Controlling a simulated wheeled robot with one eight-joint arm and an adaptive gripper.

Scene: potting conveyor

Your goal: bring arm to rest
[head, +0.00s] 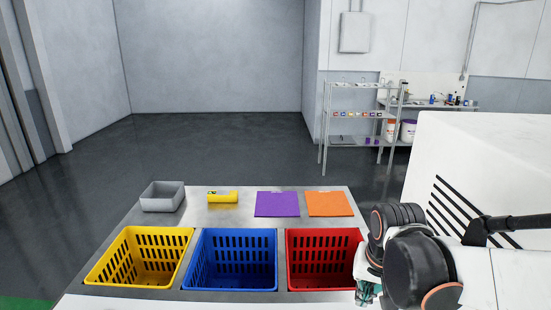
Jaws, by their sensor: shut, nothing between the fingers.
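My arm is folded at the lower right, beside the red crate. The part of my gripper (368,291) that shows is small, at the bottom edge next to the red crate's right side. Its fingertips are not clear, and the arm's dark joints hide some of it. It is shut, with nothing seen in it.
A grey table holds a yellow crate (98,270), a blue crate (190,262) and a red crate (291,262), all seemingly empty. Behind them are a grey tray (162,204), a yellow object (222,197), a purple mat (277,204) and an orange mat (329,204). A shelf rack (358,115) stands farther back.

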